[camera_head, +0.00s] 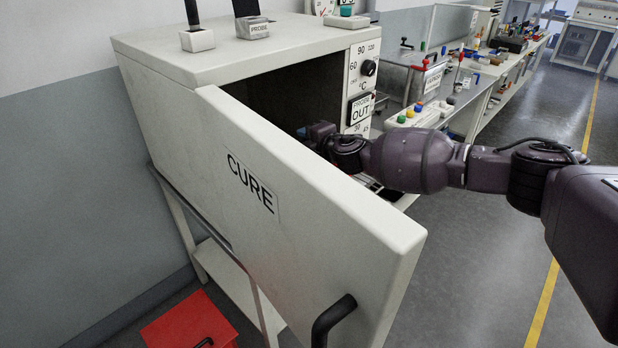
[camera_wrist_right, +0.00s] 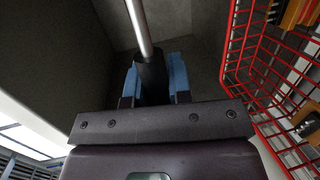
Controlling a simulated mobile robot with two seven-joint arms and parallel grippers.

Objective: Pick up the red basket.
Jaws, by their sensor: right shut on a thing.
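The red wire basket (camera_wrist_right: 247,98) is at the right side of the right wrist view, with orange-brown and metallic parts inside it. In the head view I cannot make it out behind the oven door and my arm. My right gripper (camera_head: 318,131) reaches into the open oven. In the right wrist view its blue fingers (camera_wrist_right: 156,78) are shut on the black grip of a metal rod (camera_wrist_right: 139,22), which points away from the gripper. The basket is to the right of the fingers, apart from them. My left gripper is not in view.
The oven (camera_head: 215,55) has its door (camera_head: 290,200), marked CURE, swung open toward me on the left of my right arm. Its control panel (camera_head: 366,88) is close beyond my wrist. A red box (camera_head: 180,325) is low at the left. The floor (camera_head: 480,260) at right is clear.

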